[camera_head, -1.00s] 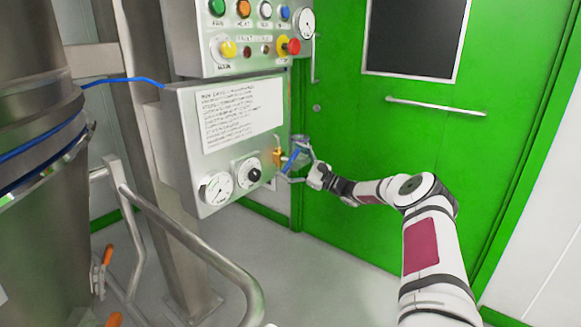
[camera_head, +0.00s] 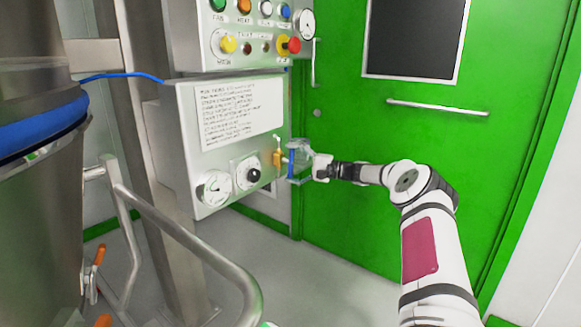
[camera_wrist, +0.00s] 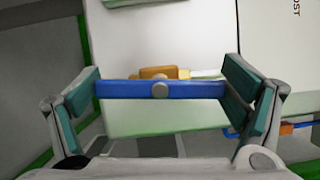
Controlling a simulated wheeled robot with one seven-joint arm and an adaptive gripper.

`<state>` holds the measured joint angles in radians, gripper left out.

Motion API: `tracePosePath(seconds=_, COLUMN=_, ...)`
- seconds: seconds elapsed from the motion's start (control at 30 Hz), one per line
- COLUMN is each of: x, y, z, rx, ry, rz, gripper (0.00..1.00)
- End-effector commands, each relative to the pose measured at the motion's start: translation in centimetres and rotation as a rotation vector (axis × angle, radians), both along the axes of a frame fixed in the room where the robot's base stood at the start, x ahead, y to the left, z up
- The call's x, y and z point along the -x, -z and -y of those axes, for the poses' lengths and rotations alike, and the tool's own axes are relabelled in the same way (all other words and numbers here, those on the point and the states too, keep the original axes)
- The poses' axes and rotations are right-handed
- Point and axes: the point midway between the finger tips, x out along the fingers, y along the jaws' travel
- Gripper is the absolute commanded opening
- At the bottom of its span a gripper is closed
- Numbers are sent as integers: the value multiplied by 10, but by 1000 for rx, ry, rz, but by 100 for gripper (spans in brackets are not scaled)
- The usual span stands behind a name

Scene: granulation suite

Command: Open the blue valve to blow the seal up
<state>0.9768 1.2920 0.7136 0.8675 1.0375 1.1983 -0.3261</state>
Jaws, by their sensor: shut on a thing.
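The blue valve handle (camera_head: 291,166) stands nearly upright on a brass valve body (camera_head: 277,158) at the right side of the lower grey control box. My gripper (camera_head: 301,161) is at the handle, reaching in from the right. In the wrist view the blue handle (camera_wrist: 130,90) spans between the two teal finger pads, one at each end, so my gripper (camera_wrist: 163,92) is shut on it. The seal (camera_head: 40,130) shows as a thick blue band around the steel vessel at the left.
The lower control box (camera_head: 180,140) carries a text plate and two dials. An upper button panel (camera_head: 185,40) is above it. A curved steel rail (camera_head: 190,240) runs in front. A green door (camera_head: 400,140) stands behind my arm.

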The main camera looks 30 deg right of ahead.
Motion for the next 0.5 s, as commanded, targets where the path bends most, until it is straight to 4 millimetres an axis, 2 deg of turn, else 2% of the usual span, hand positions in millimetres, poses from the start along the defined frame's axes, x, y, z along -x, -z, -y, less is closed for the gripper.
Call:
tracePosePath(seconds=0.23, x=-1, y=1, z=-1, rx=96, ry=1, rz=33, gripper=63)
tracePosePath(seconds=0.5, x=-1, y=1, z=-1, rx=128, ry=0, rz=45, gripper=63)
